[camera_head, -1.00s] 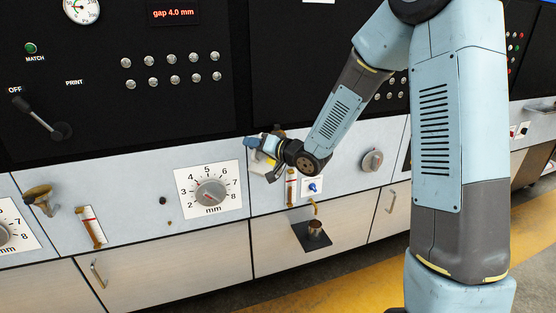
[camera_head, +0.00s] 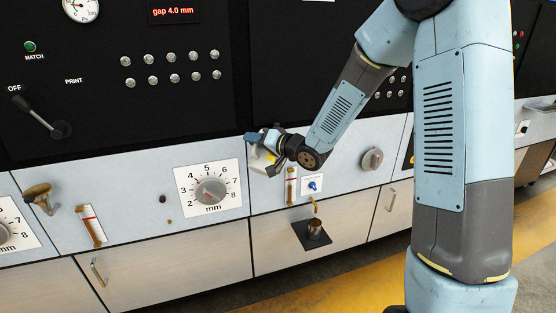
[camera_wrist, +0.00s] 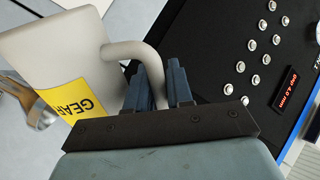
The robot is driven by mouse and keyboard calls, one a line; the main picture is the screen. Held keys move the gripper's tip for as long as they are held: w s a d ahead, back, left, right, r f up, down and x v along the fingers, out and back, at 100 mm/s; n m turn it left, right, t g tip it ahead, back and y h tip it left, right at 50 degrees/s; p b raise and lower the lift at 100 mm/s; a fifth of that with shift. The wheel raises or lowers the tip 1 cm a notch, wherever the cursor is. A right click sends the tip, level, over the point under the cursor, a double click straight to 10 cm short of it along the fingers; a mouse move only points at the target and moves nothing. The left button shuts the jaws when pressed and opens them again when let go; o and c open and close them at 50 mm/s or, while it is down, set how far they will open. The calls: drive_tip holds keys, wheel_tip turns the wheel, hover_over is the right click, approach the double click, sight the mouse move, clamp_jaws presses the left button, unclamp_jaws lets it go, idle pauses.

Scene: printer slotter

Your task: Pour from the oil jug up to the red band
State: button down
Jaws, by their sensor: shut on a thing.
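My gripper (camera_head: 270,138) is shut on the handle of the oil jug (camera_head: 261,160), in front of the panel. In the wrist view the pale jug (camera_wrist: 45,48) has a yellow label reading "GEAR", and my gripper's fingers (camera_wrist: 158,85) close around its handle. The jug looks tilted; its spout and any oil flow cannot be made out. A sight glass (camera_head: 291,187) with a red band stands just right of and below the jug. A second sight glass (camera_head: 91,227) with a red band is at the far left. The oil levels are too small to read surely.
A brass filler cup (camera_head: 38,193) sticks out at the left, and a brass part (camera_wrist: 22,92) shows beside the jug in the wrist view. A gap dial (camera_head: 210,191), a blue valve (camera_head: 313,186), a grey knob (camera_head: 372,159) and a drain cup (camera_head: 314,230) are nearby.

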drive_tip(key=shift+w+d+r+m+g+p, duration=0.1)
drive_tip(key=shift+w+d+r+m+p, duration=0.15)
drive_tip(key=shift+r+m+p, duration=0.3)
drive_tip(key=shift+w+d+r+m+g+p, duration=0.1)
drive_tip(key=shift+w+r+m+p, duration=0.3)
drive_tip(key=shift+r+p, duration=0.25)
drive_tip(key=shift+w+d+r+m+g+p, duration=0.1)
drive_tip(key=shift+w+d+r+m+p, duration=0.15)
drive_tip(key=shift+r+m+p, duration=0.35)
idle(4.0)
drive_tip(key=shift+s+a+f+n+t, duration=0.15)
drive_tip(key=shift+s+a+f+n, duration=0.15)
drive_tip(key=shift+f+n, duration=0.4)
drive_tip(key=shift+s+a+f+n+t, duration=0.15)
drive_tip(key=shift+s+f+n, duration=0.35)
drive_tip(key=shift+f, duration=0.3)
drive_tip(key=shift+s+a+f+n+t, duration=0.1)
drive_tip(key=shift+s+a+f+n, duration=0.2)
drive_tip(key=shift+f+n, duration=0.4)
drive_tip(key=s+a+f+n+t+b, duration=0.1)
drive_tip(key=s+a+f+n+b, duration=0.2)
drive_tip(key=s+f+n+b, duration=0.2)
drive_tip(key=shift+s+a+f+n+y+b, duration=0.35)
drive_tip(key=shift+f+n+b, duration=0.4)
drive_tip(key=shift+n+b, duration=0.6)
